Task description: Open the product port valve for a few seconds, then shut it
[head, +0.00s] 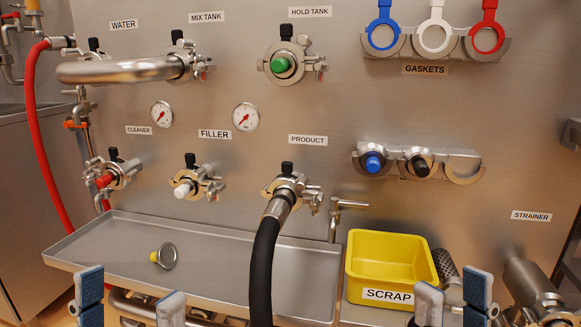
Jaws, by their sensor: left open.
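The product port (291,187) is on the steel panel under the PRODUCT label (308,140). A black knob (287,167) stands upright on top of it, and a clamp with a wing nut is around the joint. A black hose (263,265) is fixed to the port and hangs down in front of the tray. My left gripper (129,302) is at the bottom left edge, open and empty, below and apart from the port. My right gripper (453,298) is at the bottom right, its fingers apart, also away from the port. Whether the valve is open cannot be told.
A steel tray (100,250) below holds a small cap (167,256). A yellow scrap bin (390,262) stands right of it, with a perforated strainer (447,264) beside it. A steel pipe (120,70) juts out at upper left. The filler port (187,187) is left of the product port.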

